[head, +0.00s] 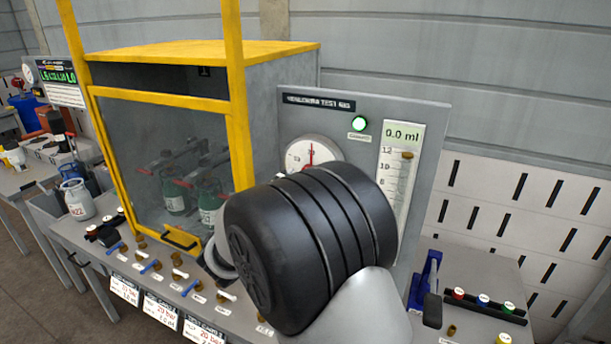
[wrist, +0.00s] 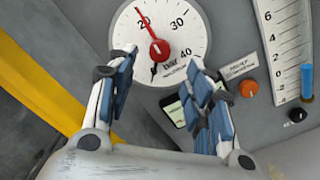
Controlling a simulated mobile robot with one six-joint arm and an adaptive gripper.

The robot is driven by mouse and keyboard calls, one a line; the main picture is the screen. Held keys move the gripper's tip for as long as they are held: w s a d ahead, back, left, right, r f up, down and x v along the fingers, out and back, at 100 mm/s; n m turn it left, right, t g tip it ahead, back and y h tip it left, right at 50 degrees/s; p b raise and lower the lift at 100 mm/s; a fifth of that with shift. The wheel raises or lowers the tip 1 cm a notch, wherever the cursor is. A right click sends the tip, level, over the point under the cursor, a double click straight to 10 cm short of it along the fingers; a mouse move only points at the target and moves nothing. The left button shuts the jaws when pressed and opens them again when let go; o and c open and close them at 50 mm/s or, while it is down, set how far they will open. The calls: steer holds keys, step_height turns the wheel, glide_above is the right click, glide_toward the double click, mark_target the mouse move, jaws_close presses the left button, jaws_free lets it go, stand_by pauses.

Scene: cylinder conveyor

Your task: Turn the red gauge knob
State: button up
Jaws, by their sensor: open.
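The white round gauge (wrist: 183,25) is on the grey panel, with a red needle pointing up and left near the 20 mark. The red knob (wrist: 160,50) sits at the dial's centre, at the needle's base. My gripper (wrist: 160,60) is open in the wrist view, its fingers on either side below the dial. Nothing is between the fingers, and the knob appears beyond their tips; I cannot judge the depth gap. In the head view the gauge (head: 303,151) shows above my black wrist, which hides its lower part and my fingers.
An orange button (wrist: 249,89) and a black knob (wrist: 297,115) are right of the gauge. A tube scale (head: 395,185) and green lamp (head: 360,124) are on the panel. A yellow-framed cabinet (head: 165,92) stands left. Small valves (head: 180,274) line the bench front.

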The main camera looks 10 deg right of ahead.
steer(key=x, duration=0.8)
steer(key=shift+w+d+b, duration=0.2)
steer(key=shift+b, duration=0.15)
steer(key=shift+c, duration=0.4)
steer(key=c, duration=1)
